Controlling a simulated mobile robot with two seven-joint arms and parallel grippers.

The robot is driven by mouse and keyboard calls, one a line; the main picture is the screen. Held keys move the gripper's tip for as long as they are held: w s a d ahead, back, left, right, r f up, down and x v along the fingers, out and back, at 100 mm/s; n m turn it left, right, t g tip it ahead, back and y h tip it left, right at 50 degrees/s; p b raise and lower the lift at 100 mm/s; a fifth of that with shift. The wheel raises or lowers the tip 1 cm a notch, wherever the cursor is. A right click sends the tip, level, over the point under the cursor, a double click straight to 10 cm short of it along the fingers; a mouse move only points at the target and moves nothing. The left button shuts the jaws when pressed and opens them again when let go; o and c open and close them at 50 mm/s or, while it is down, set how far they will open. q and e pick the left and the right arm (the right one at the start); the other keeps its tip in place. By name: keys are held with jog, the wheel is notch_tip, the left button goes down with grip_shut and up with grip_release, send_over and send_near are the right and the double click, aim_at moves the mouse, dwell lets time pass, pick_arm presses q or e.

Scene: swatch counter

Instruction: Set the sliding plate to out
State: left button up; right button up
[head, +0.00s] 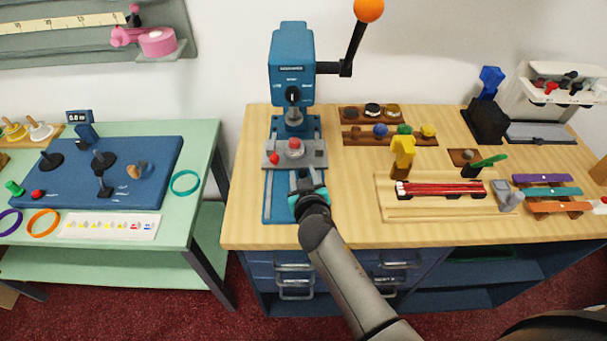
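The blue press (292,62) stands at the back left of the wooden table, with a lever ending in an orange ball. Its sliding plate (314,158) is grey, with a small red knob at its left and a round reddish piece in its middle. The plate lies across the blue rail base (276,205), below the press head, with bare rails in front of it. My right gripper (305,176) is just in front of the plate, over the rails. Whether it touches the plate, and whether its fingers are open, cannot be told. My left gripper is not in view.
The press lever (353,45) rises at the right of the press. A wooden tray (435,212) with red sticks and a yellow clamp-like piece (403,155) stand to the right. Bare tabletop lies between rails and tray. A green table (205,150) stands left, across a gap.

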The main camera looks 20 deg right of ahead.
grip_shut()
dwell(1.1)
